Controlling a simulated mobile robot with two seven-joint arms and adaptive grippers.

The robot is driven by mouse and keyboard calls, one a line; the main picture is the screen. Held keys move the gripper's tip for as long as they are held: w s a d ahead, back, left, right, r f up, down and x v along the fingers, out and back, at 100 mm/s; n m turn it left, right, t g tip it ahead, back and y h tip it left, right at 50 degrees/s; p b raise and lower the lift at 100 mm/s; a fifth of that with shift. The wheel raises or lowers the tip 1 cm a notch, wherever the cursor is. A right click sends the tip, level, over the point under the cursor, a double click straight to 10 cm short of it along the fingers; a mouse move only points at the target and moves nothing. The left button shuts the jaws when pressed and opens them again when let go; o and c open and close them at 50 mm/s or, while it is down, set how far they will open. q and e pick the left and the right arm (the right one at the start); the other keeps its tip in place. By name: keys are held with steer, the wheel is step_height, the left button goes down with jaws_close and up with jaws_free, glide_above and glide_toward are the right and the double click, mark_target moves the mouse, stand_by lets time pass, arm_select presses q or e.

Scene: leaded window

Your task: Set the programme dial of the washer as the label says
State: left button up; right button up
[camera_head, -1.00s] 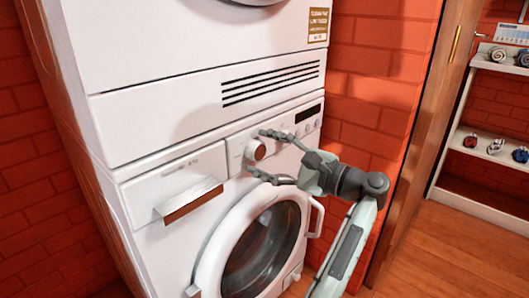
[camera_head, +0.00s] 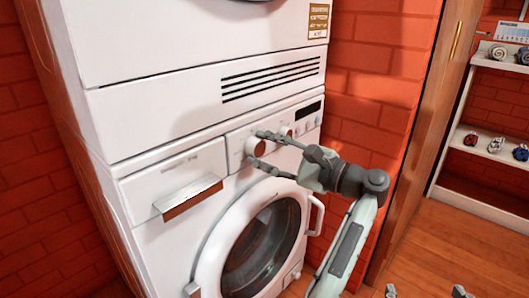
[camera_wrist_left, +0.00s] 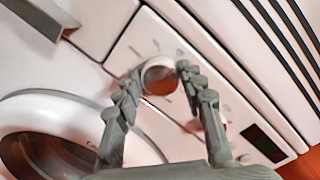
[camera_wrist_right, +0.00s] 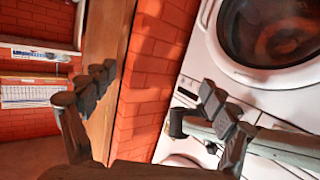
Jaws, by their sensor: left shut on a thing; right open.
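The programme dial (camera_head: 254,147), a round knob with a copper-coloured face, is on the washer's white control panel (camera_head: 236,145). My left gripper (camera_head: 258,148) is shut on it, one finger on each side. In the left wrist view the dial (camera_wrist_left: 160,77) sits between the fingertips; its pointer setting is not readable. The washer (camera_head: 150,245) has a round glass door below. A gold label (camera_head: 318,20) is on the upper machine; its text is too small to read surely. My right gripper (camera_head: 425,291) is open and empty at the bottom right, away from the washer.
A second knob (camera_head: 286,131) and a dark display (camera_head: 309,109) are right of the dial. A drawer handle (camera_head: 190,199) juts out at left. A wooden panel (camera_head: 415,130) and a shelf unit (camera_head: 480,135) with small items stand at right. Floor there is clear.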

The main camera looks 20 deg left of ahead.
arm_select(q)
steer(key=shift+f+m+b, duration=0.15)
steer(key=shift+m+b, duration=0.6)
steer(key=shift+m, duration=0.25)
steer(key=shift+m+b, duration=0.4)
steer(key=shift+m, duration=1)
steer(key=shift+m+t, duration=0.3)
steer(key=shift+m, duration=0.5)
arm_select(e)
steer(key=s+a+r+t+y, duration=0.1)
steer(key=a+r+t+y, duration=0.1)
steer(key=r, duration=0.4)
steer(key=s+a+r+t+y, duration=0.1)
steer(key=a+r+t+y, duration=0.1)
steer(key=r+t, duration=0.2)
steer(key=shift+a+r+t, duration=0.2)
steer(key=shift+r+t, duration=0.1)
steer(key=shift+r, duration=1.1)
arm_select(q)
steer(key=o, duration=1.2)
steer(key=shift+c, duration=0.2)
steer(key=shift+d, duration=0.15)
